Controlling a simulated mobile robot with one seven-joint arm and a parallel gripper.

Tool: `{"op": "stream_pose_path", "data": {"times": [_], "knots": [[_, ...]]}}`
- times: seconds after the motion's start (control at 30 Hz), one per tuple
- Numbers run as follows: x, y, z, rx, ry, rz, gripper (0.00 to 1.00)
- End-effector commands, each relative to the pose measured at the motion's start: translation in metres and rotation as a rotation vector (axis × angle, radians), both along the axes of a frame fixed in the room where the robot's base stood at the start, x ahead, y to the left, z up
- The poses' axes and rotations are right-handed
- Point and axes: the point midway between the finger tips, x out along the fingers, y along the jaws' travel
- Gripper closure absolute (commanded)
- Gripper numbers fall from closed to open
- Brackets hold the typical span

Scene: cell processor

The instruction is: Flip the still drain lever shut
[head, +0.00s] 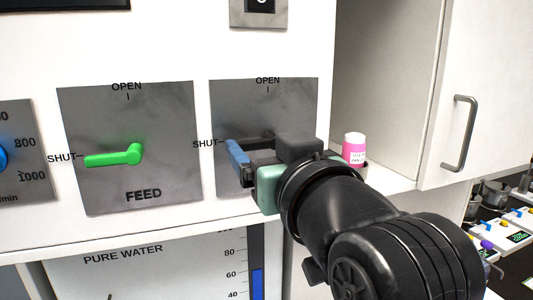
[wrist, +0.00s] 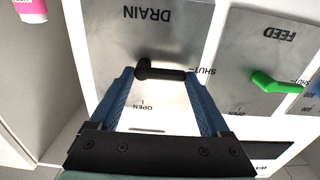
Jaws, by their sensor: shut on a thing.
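The black drain lever (wrist: 165,74) sits on the grey DRAIN plate (wrist: 185,30), seen upside down in the wrist view. It lies sideways, its free end toward the SHUT mark and away from the OPEN mark. My gripper (wrist: 160,82) has its two blue fingers around the lever, one near the pivot end and one near the free end, and is shut on it. In the head view, my gripper covers most of the lever and the DRAIN label on the plate (head: 295,98).
The green FEED lever (head: 115,156) on the neighbouring plate also points to SHUT. A pink and white bottle (head: 354,150) stands on the ledge just right of my gripper. A cabinet door with a grey handle (head: 460,134) is at the right.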

Motion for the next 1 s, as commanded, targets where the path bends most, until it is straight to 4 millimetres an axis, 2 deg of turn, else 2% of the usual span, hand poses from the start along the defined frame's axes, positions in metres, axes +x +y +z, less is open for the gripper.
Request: {"op": "stream_pose_path", "data": {"times": [0.03,0.13,0.17,0.23,0.5,0.63,1.0], "knots": [[-0.001,0.006,0.000,-0.004,0.000,0.014,0.75],[-0.001,0.006,0.000,-0.004,0.000,0.015,0.75],[-0.001,0.006,0.000,-0.004,0.000,0.015,0.14],[-0.001,0.006,0.000,-0.003,0.000,0.014,0.02],[-0.002,0.003,0.000,-0.001,0.001,0.009,0.01],[-0.013,-0.002,-0.002,-0.001,-0.002,0.006,0.01],[-0.087,-0.026,-0.003,-0.004,-0.004,0.003,0.01]]}}
